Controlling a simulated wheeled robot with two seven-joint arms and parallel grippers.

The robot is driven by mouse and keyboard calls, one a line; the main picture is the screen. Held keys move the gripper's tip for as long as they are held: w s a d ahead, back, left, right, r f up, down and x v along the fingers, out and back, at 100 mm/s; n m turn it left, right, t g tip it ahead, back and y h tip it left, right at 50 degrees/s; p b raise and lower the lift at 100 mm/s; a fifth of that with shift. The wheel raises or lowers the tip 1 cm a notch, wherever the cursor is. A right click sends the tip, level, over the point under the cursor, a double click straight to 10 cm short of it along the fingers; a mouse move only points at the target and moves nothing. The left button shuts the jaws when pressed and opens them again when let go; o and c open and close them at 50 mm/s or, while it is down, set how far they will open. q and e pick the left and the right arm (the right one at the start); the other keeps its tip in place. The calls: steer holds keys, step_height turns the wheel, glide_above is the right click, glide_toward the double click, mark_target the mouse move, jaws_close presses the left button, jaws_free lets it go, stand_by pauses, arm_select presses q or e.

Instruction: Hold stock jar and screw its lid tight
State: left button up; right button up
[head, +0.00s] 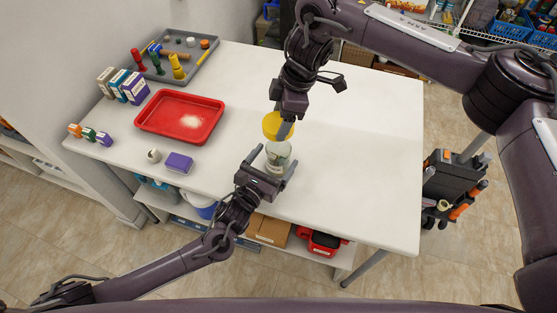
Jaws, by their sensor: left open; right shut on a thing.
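The stock jar (279,154) is a pale, translucent jar with a light label. It stands upright near the front edge of the white table. My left gripper (269,160) is open, with its fingers on either side of the jar's lower part; I cannot tell if they touch it. The yellow lid (277,124) is just behind and above the jar in the picture. My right gripper (284,127) comes from above and is shut on the lid. The gripper hides part of the lid, and I cannot tell whether the lid touches the jar's rim.
A red tray (180,134) lies left on the table (360,150). Behind it is a grey tray (205,67) with colored pegs. Several small boxes (133,88), a purple block (179,162) and a small white roll (153,156) sit nearby. The table's right side is clear.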

arm_select(q)
steer(key=shift+w+d, duration=0.25)
steer(key=shift+w, duration=0.25)
steer(key=c, duration=1.5)
arm_select(e)
steer(key=shift+f, duration=2.5)
steer(key=shift+f, duration=0.85)
steer(key=shift+f, duration=0.55)
